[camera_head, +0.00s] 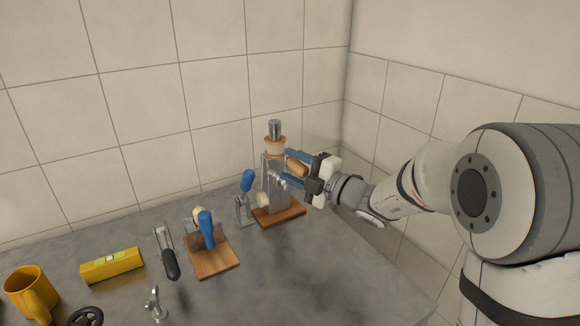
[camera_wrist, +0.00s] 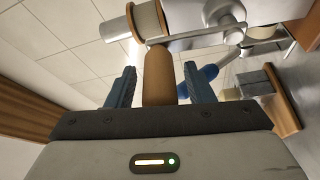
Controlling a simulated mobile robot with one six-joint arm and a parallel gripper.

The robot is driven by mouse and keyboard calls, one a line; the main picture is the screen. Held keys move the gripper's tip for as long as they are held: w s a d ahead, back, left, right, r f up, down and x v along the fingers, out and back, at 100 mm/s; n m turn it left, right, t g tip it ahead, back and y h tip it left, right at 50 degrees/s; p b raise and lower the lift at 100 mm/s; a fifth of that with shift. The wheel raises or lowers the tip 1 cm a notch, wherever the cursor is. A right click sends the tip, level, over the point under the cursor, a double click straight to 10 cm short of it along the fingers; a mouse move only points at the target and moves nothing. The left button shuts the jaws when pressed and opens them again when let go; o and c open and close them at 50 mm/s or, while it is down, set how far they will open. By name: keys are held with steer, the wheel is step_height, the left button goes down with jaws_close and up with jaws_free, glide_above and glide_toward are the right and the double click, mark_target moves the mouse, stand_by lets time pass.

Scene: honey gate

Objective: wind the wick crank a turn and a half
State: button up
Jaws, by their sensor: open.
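The wick crank's stand (camera_head: 272,185) is a grey metal post on a wooden base, with a cream-and-wood spool and metal cap on top. The crank's wooden handle (camera_head: 296,167) sticks out from it toward my gripper. My gripper (camera_head: 287,170) is open at the right of the post. In the wrist view the wooden handle (camera_wrist: 158,75) lies between the two blue fingers of my gripper (camera_wrist: 160,88), with a small gap visible on each side. The handle's near end is hidden by the gripper body.
A blue-handled lever (camera_head: 246,190) stands close left of the stand. Further left are a blue-handled clamp (camera_head: 207,230) on a board, a black-gripped lever (camera_head: 170,264), a yellow box (camera_head: 112,265), and a yellow mug (camera_head: 30,291). Tiled walls close the back and right; the front-right counter is clear.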

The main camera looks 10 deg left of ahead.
steer(key=v, duration=0.7)
steer(key=shift+d+p, duration=0.35)
steer(key=shift+d, duration=0.05)
steer(key=shift+s, duration=0.2)
